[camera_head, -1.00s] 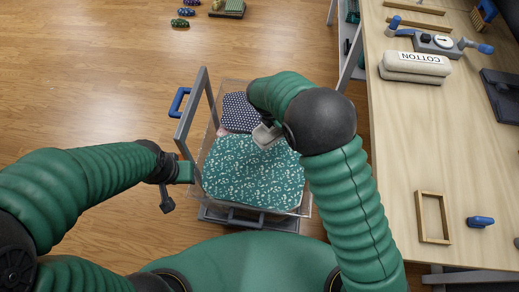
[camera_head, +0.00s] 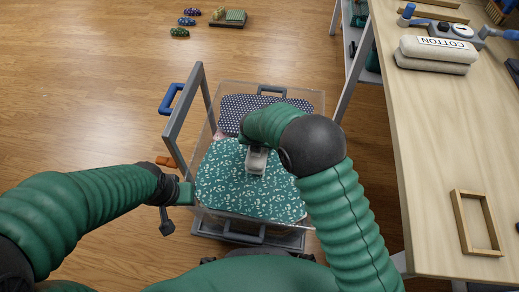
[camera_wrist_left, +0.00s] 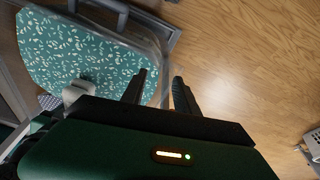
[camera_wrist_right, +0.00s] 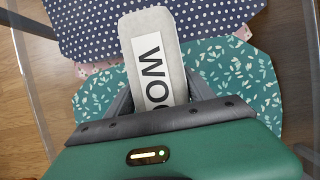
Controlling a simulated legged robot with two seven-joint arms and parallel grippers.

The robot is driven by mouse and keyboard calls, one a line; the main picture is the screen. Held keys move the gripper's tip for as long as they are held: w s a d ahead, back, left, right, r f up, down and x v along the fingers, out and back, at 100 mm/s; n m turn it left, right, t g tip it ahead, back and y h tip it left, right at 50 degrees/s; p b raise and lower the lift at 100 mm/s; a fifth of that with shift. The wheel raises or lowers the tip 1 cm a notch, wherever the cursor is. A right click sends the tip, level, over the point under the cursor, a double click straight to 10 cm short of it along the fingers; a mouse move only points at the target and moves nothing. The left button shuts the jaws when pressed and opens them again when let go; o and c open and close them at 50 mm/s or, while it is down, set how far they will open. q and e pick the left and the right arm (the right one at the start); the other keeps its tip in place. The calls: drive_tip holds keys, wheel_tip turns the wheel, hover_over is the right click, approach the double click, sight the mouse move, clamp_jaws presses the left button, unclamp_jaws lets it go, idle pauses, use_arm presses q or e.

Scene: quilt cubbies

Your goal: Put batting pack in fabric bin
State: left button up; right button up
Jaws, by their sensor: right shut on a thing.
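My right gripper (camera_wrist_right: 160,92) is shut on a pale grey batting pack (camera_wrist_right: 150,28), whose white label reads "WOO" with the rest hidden. In the head view this pack (camera_head: 257,163) is over the clear-walled fabric bin (camera_head: 245,238), above folded fabrics. A teal floral fabric (camera_head: 235,190) lies at the near side and a navy dotted one (camera_head: 240,105) at the far side. How high the pack is above the fabric is hard to tell. My left gripper (camera_wrist_left: 159,75) is open and empty; in the head view it (camera_head: 185,193) is beside the bin's left edge.
A bench at right bears a pack labelled COTTON (camera_head: 435,54) and a wooden frame (camera_head: 478,222). Small rolls (camera_head: 187,21) lie on the floor far away.

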drive_tip(key=shift+f, duration=0.6)
drive_tip(key=shift+r, duration=0.15)
drive_tip(key=o, duration=1.5)
use_arm(q)
drive_tip(key=shift+f, duration=0.3)
use_arm(e)
drive_tip(key=p+v, duration=0.5)
drive_tip(key=v, duration=0.6)
drive_tip(key=shift+a+r+p, duration=0.1)
drive_tip(key=shift+r+p, duration=0.15)
drive_tip(key=shift+p, duration=0.15)
use_arm(q)
drive_tip(key=v, duration=0.2)
drive_tip(key=w+v, duration=0.1)
drive_tip(key=v, duration=0.2)
drive_tip(key=shift+r, duration=0.35)
use_arm(e)
drive_tip(key=shift+s+r, duration=0.1)
drive_tip(key=shift+r, duration=0.15)
